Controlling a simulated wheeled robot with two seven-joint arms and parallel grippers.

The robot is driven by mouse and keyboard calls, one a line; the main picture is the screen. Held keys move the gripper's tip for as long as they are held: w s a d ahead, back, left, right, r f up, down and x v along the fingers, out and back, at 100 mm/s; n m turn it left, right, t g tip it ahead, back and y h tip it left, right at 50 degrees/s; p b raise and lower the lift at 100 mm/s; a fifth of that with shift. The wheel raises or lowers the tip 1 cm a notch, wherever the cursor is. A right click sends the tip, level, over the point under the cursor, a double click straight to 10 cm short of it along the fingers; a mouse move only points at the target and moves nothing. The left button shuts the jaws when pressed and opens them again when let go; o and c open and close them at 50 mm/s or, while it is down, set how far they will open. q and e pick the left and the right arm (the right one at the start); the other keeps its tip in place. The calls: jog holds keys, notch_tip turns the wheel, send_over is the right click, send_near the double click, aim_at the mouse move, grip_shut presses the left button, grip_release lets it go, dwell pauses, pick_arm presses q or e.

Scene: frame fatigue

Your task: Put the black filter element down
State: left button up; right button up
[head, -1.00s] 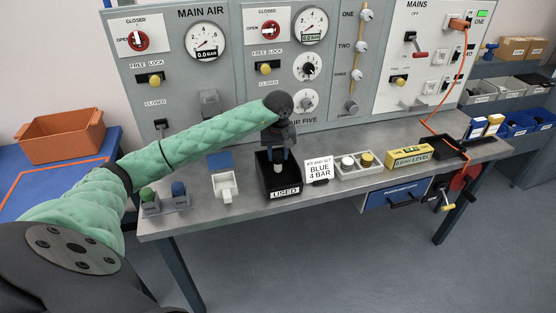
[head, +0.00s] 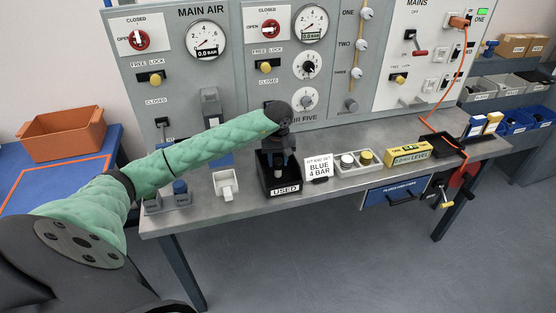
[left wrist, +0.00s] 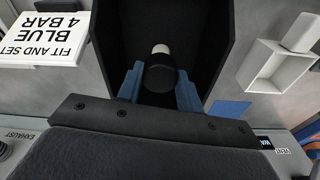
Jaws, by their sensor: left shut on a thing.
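The black filter element (left wrist: 160,75) is between the blue fingers of my left gripper (left wrist: 158,88) in the left wrist view. It has a dark round end, and a pale tip shows beyond it. My left gripper (head: 279,158) is shut on it, inside the opening of the black bin (head: 284,190) labelled USED. The bin's dark wall also shows around the fingers in the left wrist view (left wrist: 218,30). In the head view the element is mostly hidden by the gripper and bin. I cannot tell whether it touches the bin's floor. My right gripper is not in view.
A white sign reading BLUE 4 BAR (head: 318,167) stands just right of the bin. A white open holder (head: 225,185) stands to its left. A grey tray (head: 358,164) with round caps and a yellow level (head: 409,155) are farther right. The gauge panel rises behind.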

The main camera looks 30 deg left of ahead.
pick_arm(q)
jog(key=shift+f, duration=0.1)
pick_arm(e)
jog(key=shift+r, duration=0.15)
pick_arm(q)
jog(key=o, duration=0.8)
jog(key=shift+o, duration=1.4)
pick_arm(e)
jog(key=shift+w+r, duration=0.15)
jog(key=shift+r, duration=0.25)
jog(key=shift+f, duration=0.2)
